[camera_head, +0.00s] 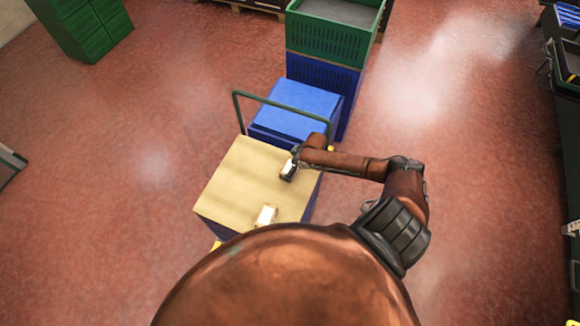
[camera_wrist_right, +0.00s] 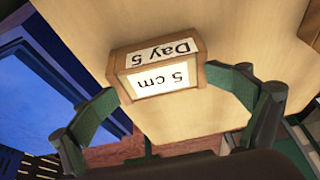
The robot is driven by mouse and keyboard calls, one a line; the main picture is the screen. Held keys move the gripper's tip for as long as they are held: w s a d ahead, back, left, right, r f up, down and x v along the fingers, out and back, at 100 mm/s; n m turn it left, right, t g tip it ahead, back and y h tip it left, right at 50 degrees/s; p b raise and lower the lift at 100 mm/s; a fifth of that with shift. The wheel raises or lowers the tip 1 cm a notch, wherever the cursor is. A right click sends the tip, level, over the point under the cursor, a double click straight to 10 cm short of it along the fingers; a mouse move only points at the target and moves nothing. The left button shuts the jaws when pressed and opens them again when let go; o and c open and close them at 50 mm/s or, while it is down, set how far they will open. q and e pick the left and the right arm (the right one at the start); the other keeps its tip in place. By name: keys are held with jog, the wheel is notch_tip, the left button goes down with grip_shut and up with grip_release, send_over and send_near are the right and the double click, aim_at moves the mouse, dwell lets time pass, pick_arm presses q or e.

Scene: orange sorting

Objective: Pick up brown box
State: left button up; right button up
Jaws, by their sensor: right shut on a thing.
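In the head view my right gripper (camera_head: 289,172) is over the right part of the tan cart top (camera_head: 238,180), and the box's pale label shows there. I cannot tell whether the box touches the top. A second small labelled box (camera_head: 265,215) lies nearer the cart's front edge. My left gripper is not in view.
The cart has a green handle frame (camera_head: 237,108) at its far side. A blue box (camera_head: 300,108) and a stack with a green crate (camera_head: 328,40) on top stand beyond it. The red floor left of the cart is clear.

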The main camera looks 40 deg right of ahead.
jog(key=s+r, duration=0.1)
jog(key=r, duration=0.1)
jog(key=s+r, duration=0.2)
jog(key=s+r+p, duration=0.1)
jog(key=r, duration=0.1)
jog(key=shift+s, duration=0.35)
jog(key=c, duration=0.9)
jog(key=s+r, duration=0.1)
jog(key=s, duration=0.2)
jog(key=s+r, duration=0.2)
jog(key=s, duration=0.1)
jog(key=s+r, duration=0.2)
jog(key=s, duration=0.1)
jog(key=shift+d+p, duration=0.1)
jog(key=shift+p, duration=0.3)
grip_shut()
jog(key=shift+c, duration=1.3)
grip_release()
jog(key=o, duration=2.1)
